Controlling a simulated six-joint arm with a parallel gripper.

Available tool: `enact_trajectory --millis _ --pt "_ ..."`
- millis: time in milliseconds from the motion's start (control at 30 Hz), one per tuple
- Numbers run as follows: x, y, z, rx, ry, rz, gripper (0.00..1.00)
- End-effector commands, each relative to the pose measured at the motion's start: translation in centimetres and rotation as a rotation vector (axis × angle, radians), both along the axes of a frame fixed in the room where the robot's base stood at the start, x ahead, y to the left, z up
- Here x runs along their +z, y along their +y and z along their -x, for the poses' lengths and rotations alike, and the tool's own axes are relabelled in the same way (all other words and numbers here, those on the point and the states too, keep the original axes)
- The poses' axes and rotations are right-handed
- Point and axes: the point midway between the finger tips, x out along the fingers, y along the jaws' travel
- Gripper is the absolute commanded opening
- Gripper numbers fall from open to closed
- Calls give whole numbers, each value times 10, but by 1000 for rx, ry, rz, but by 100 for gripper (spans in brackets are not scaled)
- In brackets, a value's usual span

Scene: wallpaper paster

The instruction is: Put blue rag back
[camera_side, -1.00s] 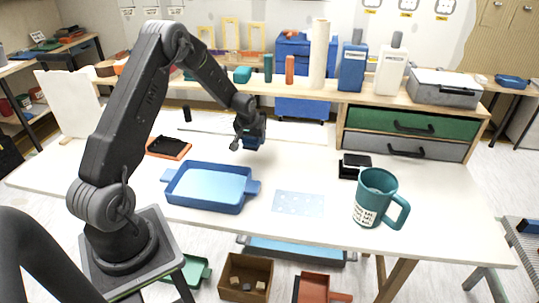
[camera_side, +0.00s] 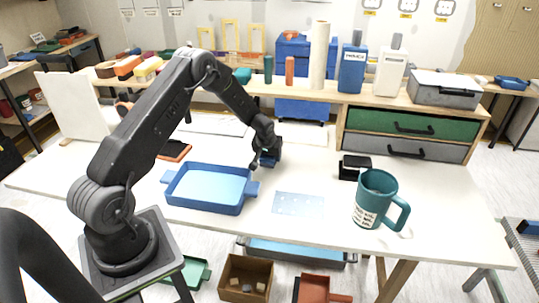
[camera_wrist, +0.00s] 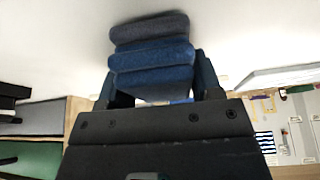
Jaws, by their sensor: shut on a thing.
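The blue rag (camera_wrist: 151,58) is a thick folded bundle in layers, with a greyer top layer. In the wrist view my gripper (camera_wrist: 155,82) is shut on it, one finger on each side. In the side view my gripper (camera_side: 268,160) is over the middle of the white table, to the right of and behind the blue tray. Only a small patch of blue shows at its fingers there, and I cannot tell whether the rag touches the table.
A blue tray (camera_side: 177,196) lies front left of my gripper. A pale blue spotted sheet (camera_side: 298,204) lies in front. A teal mug (camera_side: 372,202) and a black block (camera_side: 355,167) stand to the right. A shelf with drawers (camera_side: 420,126) lines the back.

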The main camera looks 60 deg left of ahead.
Motion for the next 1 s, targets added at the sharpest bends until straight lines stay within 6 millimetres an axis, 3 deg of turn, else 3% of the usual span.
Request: enact_trajectory --millis 167,200,433,767,1000 --pt "-5 0 0 0 0 0 34" --pt "-6 0 0 0 0 0 61" --pt "-5 0 0 0 0 0 83" --pt "-1 0 1 0 0 0 85" --pt "32 -8 14 0 0 -1 85"
